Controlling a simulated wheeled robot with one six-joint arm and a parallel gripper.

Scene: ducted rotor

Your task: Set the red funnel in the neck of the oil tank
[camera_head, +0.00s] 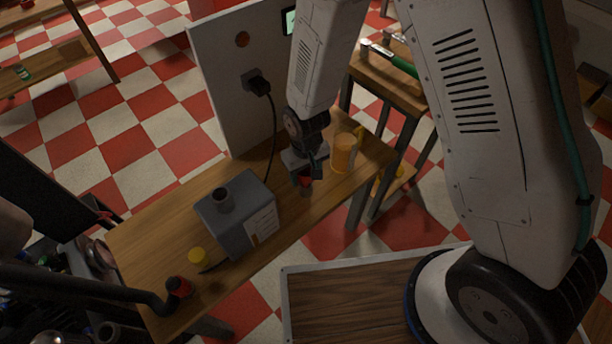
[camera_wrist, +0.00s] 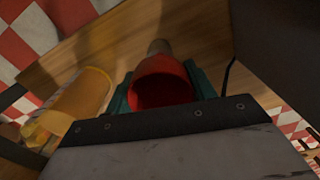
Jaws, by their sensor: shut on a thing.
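The red funnel (camera_wrist: 162,84) is between the fingers of my gripper (camera_wrist: 163,98) in the wrist view, its wide mouth facing the camera and its narrow spout pointing away. My gripper is shut on it. The grey oil tank (camera_head: 229,218) stands on the bench to the left of my gripper. Its round open neck (camera_head: 222,199) points up. The gap under the funnel is hard to judge.
An orange canister (camera_head: 343,153) stands right of my gripper, close by. A white panel (camera_head: 230,95) with a plug and hanging black cable (camera_head: 274,135) rises behind the bench. Bare wooden bench (camera_head: 150,235) shows left of the tank.

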